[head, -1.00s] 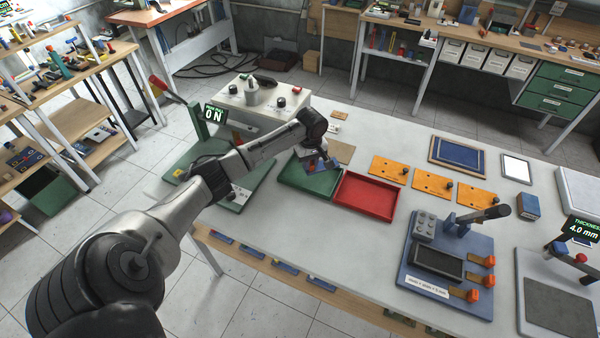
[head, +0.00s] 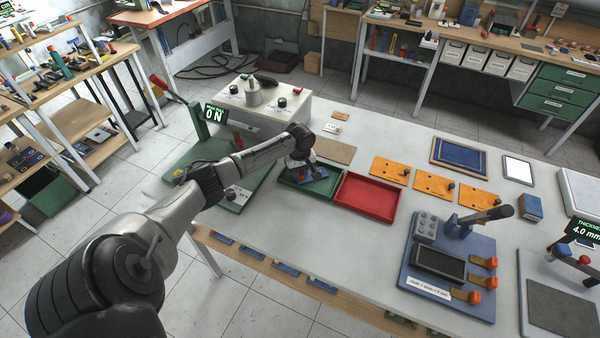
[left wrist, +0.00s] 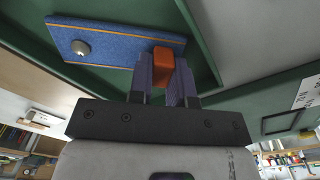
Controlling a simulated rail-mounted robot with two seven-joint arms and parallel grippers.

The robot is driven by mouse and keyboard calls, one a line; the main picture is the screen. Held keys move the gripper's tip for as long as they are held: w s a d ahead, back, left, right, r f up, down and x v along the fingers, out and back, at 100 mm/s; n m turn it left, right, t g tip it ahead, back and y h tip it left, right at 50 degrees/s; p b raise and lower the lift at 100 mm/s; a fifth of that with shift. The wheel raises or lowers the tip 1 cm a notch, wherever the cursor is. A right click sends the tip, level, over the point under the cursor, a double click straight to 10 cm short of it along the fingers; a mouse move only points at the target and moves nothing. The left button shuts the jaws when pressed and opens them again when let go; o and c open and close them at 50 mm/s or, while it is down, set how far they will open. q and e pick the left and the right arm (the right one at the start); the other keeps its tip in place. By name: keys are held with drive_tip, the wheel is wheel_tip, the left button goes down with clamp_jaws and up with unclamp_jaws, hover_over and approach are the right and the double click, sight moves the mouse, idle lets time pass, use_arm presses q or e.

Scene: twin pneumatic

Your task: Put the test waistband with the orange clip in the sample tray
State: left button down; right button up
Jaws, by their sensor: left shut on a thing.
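My left gripper (head: 303,177) is at the green tray (head: 322,198), near its back left part. In the left wrist view, the gripper (left wrist: 165,72) is shut on the waistband (left wrist: 105,42), a blue strip with thin orange lines and a round metal button. Its orange clip (left wrist: 163,56) sits between the fingers. The green tray's surface (left wrist: 130,12) lies right behind the strip; I cannot tell whether they touch. In the head view the arm and gripper mostly hide the strip. My right gripper is not in view.
An empty red tray (head: 368,203) adjoins the green one on the right. Orange plates (head: 432,184) lie beyond it. A pull tester (head: 212,135) reading 0 N stands to the left, and a grey-topped control box (head: 262,100) behind.

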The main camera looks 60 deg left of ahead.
use_arm(q)
drive_tip(key=c, duration=1.1)
unclamp_jaws()
drive_tip(key=shift+f, duration=0.1)
drive_tip(key=shift+o, duration=0.2)
wheel_tip(320, 180, up, 12)
drive_tip(key=p, duration=0.1)
